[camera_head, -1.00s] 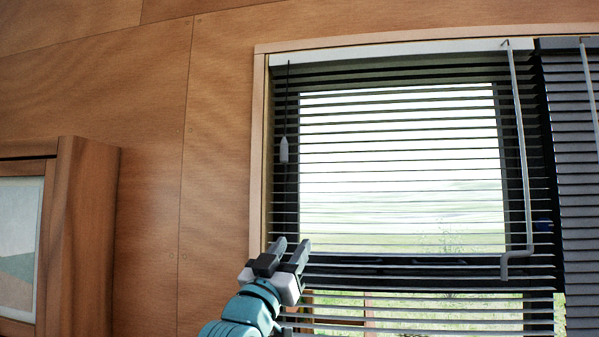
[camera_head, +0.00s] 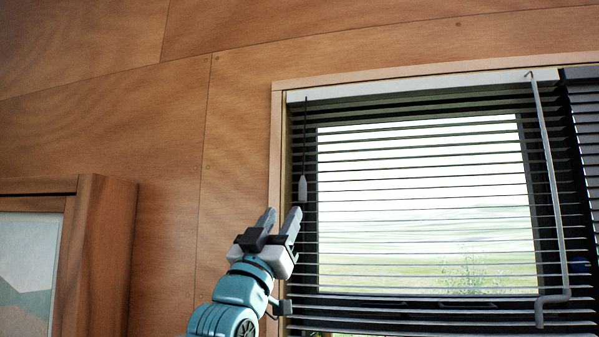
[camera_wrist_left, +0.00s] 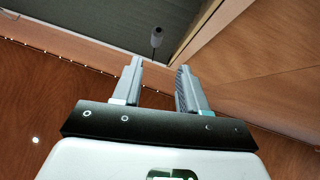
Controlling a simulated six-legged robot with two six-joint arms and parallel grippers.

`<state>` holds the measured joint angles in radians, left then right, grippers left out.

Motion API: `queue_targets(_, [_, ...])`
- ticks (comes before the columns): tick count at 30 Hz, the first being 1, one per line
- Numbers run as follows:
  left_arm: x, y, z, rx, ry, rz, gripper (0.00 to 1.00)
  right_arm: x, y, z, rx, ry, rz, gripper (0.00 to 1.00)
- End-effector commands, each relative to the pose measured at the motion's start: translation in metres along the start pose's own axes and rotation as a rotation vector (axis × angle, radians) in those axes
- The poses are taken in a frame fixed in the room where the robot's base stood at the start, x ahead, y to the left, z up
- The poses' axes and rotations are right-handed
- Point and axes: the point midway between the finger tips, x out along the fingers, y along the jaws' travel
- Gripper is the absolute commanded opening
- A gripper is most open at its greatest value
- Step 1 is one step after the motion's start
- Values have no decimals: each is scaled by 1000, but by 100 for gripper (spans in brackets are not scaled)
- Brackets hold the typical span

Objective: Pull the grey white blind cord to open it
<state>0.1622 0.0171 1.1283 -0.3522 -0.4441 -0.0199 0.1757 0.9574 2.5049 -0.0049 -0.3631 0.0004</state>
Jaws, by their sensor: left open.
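The blind cord hangs at the left side of the window blind (camera_head: 420,190), with a grey-white pull (camera_head: 303,188) at its lower end. My left gripper (camera_head: 281,216) is open and empty, just below and slightly left of the pull in the head view. In the left wrist view the pull (camera_wrist_left: 156,37) appears beyond the fingertips, roughly between them, and the open gripper (camera_wrist_left: 158,66) does not touch it. The blind's slats are lowered and tilted so that daylight shows through. My right gripper is not in view.
A grey tilt rod (camera_head: 548,180) hangs at the blind's right side, and another dark blind (camera_head: 583,110) is at the right edge. A wooden cabinet (camera_head: 105,240) stands at the left. The wooden wall (camera_head: 235,130) between is bare.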

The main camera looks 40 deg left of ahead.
Motion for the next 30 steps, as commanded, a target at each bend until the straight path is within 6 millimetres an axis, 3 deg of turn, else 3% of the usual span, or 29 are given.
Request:
queue_targets(1, [21,0,-5,1,-3,0,43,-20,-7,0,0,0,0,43])
queue_targets(3, [37,1,-4,0,-4,1,43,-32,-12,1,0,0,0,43])
queue_targets(12, [90,1,-1,0,-4,2,43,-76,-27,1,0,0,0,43])
queue_targets(18, [103,1,1,-2,-3,2,43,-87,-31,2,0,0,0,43])
queue_targets(28, [103,1,3,-2,-3,2,43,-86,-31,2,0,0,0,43])
queue_targets(30, [103,1,3,-2,-2,2,20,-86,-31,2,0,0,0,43])
